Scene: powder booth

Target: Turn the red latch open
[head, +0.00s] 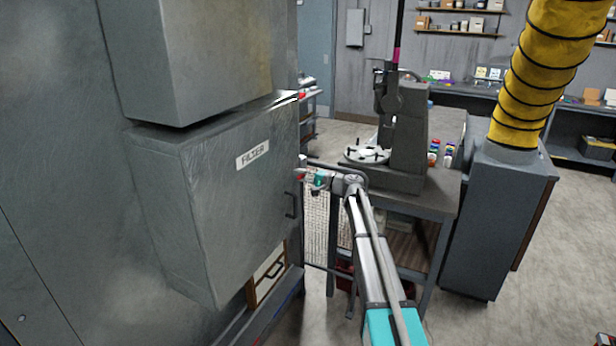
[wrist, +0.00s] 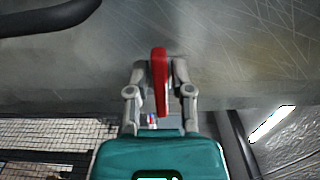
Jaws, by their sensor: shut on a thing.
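The red latch (wrist: 159,85) stands out from a scratched grey metal surface in the wrist view, its long side running up and down the picture. My gripper (wrist: 160,70) has one grey finger on each side of the latch and is shut on it. In the head view my gripper (head: 305,174) is at the right edge of the grey cabinet marked FILTER (head: 215,205). The latch is very small there and mostly hidden, so its angle to the cabinet is hard to tell.
A dark handle (head: 291,205) is on the cabinet front, near my gripper. A yellow hose (head: 545,70) rises from a grey unit (head: 497,220) farther right. Open floor lies at the far right.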

